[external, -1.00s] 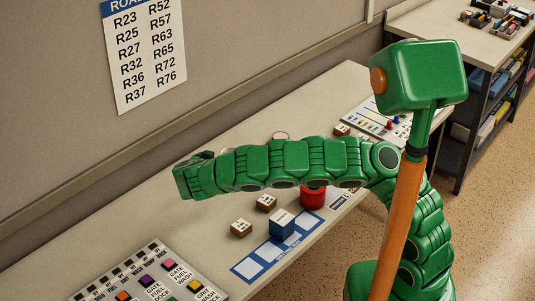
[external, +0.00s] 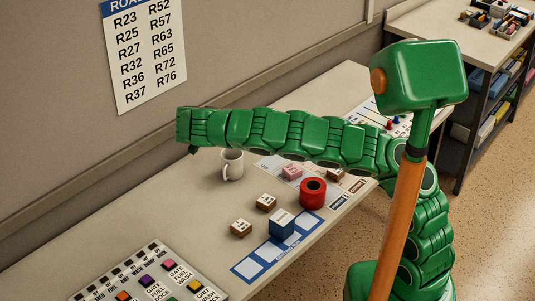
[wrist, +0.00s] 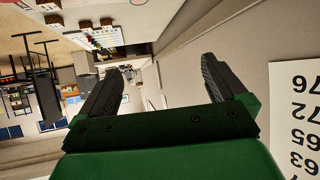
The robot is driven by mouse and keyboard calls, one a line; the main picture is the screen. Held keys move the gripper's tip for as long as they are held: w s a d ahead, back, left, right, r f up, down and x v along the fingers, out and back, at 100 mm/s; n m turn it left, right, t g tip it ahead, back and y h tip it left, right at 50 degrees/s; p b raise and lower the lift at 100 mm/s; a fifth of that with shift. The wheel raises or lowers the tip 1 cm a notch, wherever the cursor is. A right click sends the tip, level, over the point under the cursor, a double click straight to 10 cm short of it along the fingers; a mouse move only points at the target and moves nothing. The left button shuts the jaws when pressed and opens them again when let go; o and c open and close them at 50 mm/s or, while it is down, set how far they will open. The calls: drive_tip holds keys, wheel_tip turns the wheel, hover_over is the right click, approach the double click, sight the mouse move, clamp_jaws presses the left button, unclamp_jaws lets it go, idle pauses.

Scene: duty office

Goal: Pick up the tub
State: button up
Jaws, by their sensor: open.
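No thing is plainly a tub; the closest is a red round one (external: 312,193) with a dark opening on top, standing on the table in the external view. A white mug (external: 232,166) stands further left and back. My gripper (wrist: 162,68) is open and empty in the wrist view, its two black fingers wide apart. In the external view my arm reaches left above the table, with its end near the wall, high and well left of the red thing. The fingers are hardly visible there.
On the table (external: 130,217) are a blue box (external: 281,224) on a blue-and-white strip (external: 250,269), small brown blocks (external: 266,203), a pink block (external: 292,172) and a button panel (external: 150,279). The wall (external: 50,150) with a number sheet (external: 143,55) is close behind.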

drive_tip(key=w+d+f+m+g+y, duration=0.75)
drive_tip(key=w+d+g+y, duration=0.2)
drive_tip(key=w+g, duration=0.4)
drive_tip(key=w+d+r+m+y, duration=0.2)
drive_tip(key=w+d+r+y, duration=0.3)
drive_tip(key=w+d, duration=0.4)
drive_tip(key=w+d+r+m+y, duration=0.2)
drive_tip(key=w+d+r+y, duration=0.4)
drive_tip(key=d, duration=0.5)
drive_tip(key=shift+n+t+h, duration=0.25)
drive_tip(key=shift+t+h, duration=0.1)
drive_tip(key=shift+h, duration=0.5)
drive_tip(key=f, duration=2.6)
drive_tip(key=shift+w+a+f, duration=0.1)
drive_tip(key=shift+w+f, duration=0.25)
drive_tip(key=shift+w, duration=0.05)
drive_tip(key=shift+a+f, duration=0.15)
drive_tip(key=shift+f, duration=0.05)
drive_tip(key=shift+s+x, duration=0.1)
drive_tip(key=shift+x, duration=1.8)
drive_tip(key=shift+s+x, duration=0.15)
drive_tip(key=shift+x, duration=1.7)
drive_tip(key=c, duration=1.2)
drive_tip(key=shift+c, duration=0.2)
